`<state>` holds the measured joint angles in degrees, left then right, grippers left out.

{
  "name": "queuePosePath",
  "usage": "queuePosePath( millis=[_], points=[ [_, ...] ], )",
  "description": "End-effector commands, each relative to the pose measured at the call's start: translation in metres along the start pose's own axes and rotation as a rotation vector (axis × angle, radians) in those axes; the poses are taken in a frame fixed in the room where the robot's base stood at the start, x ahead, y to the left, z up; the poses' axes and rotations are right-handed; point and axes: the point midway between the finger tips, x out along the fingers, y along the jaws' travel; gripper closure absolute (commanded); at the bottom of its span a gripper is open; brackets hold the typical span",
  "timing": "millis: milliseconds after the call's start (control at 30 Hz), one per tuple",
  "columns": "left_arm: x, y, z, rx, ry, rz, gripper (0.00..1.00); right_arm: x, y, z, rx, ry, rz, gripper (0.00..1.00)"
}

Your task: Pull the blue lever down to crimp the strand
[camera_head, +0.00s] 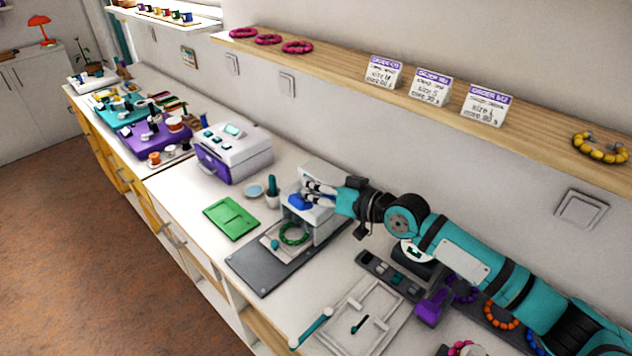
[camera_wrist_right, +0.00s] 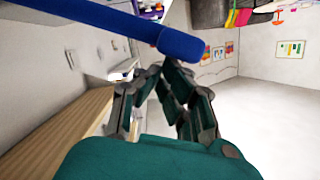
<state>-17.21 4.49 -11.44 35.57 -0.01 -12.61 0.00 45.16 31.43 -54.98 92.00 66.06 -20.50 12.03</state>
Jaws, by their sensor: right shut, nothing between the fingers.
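The blue lever (camera_head: 300,202) is on the front of a white press (camera_head: 325,228) on the counter. A green beaded strand (camera_head: 294,235) lies in a ring on the plate below the lever. My right gripper (camera_head: 312,188) is at the lever, with its fingers shut and empty. In the right wrist view the lever (camera_wrist_right: 185,44) crosses as a blue bar with a rounded end, close to the fingertips (camera_wrist_right: 166,72). I cannot tell whether they touch it. My left gripper is not in view.
A dark grey board (camera_head: 258,272) lies under the press. A potted cactus (camera_head: 272,190), a green board (camera_head: 231,218) and a white-purple case (camera_head: 232,155) stand left. A white frame (camera_head: 355,322) lies in front. A wooden shelf (camera_head: 400,99) with order cards runs above.

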Motion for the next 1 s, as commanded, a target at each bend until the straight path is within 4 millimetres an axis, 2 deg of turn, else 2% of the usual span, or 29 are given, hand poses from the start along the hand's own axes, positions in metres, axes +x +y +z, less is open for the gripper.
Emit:
queuePosePath(
  millis=[300,600,800,1000],
  points=[
    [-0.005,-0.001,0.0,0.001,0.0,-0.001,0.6,0.013,-0.003,0.051,-0.23,-0.005,0.056,1.0],
    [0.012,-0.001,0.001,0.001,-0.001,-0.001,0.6,0.025,0.01,0.104,-0.478,-0.004,0.119,1.0],
    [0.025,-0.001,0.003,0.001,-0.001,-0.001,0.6,0.031,0.02,0.128,-0.592,-0.007,0.148,1.0],
    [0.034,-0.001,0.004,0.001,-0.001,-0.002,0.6,0.034,0.027,0.142,-0.587,-0.009,0.148,1.0]
  ],
)
